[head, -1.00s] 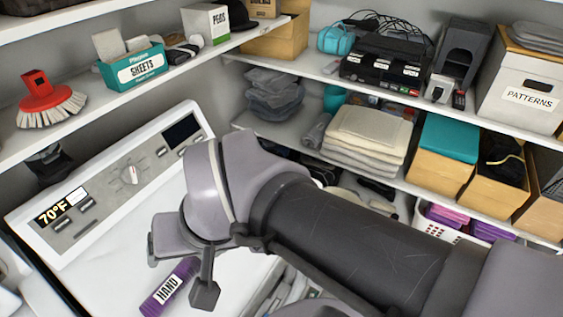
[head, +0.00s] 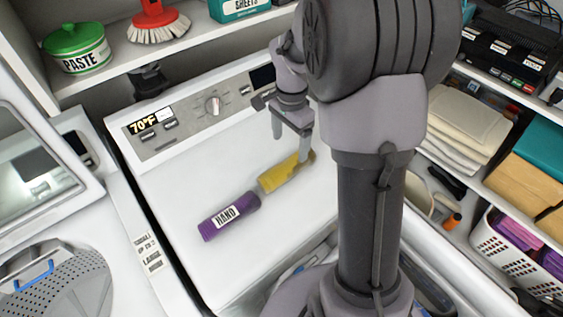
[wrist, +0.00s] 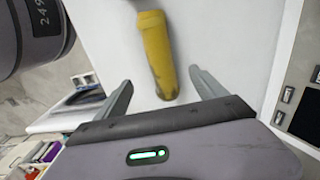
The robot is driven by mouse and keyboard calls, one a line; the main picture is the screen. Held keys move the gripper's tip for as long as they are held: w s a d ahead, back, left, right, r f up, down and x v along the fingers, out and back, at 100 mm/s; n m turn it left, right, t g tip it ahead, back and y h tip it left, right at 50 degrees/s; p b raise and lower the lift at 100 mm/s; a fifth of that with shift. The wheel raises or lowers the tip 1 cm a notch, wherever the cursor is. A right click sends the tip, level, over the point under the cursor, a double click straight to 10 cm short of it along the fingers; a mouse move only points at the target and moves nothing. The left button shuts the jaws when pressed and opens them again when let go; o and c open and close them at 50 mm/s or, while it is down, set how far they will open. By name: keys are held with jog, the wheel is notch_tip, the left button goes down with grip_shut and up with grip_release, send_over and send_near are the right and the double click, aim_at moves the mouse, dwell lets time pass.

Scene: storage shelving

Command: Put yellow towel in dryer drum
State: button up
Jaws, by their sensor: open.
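My gripper (head: 290,148) is open just above the yellow towel's right part. In the wrist view my gripper (wrist: 160,80) has its fingers apart, with the near end of the yellow towel (wrist: 157,55) between them in the picture. I cannot tell if a finger touches it. A perforated metal drum (head: 80,278) shows at the lower left, with a blue thing (head: 35,274) in it.
The control panel (head: 200,112) showing 70°F rises behind the machine top. An open lid with a window (head: 30,155) stands at the left. A shelf above holds a green PASTE tin (head: 76,48) and a red brush (head: 158,22). A white basket (head: 515,265) is at the right.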

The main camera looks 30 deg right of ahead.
aim_at(287, 162)
jog(key=f+b, duration=0.1)
jog(key=f, duration=0.2)
jog(key=f+b, duration=0.1)
jog(key=f, duration=0.2)
jog(key=f+b, duration=0.1)
jog(key=f, duration=0.2)
jog(key=shift+w+a+f, duration=0.2)
jog(key=shift+a+f, duration=0.05)
jog(key=shift+f, duration=0.05)
jog(key=shift+r, duration=0.15)
grip_shut()
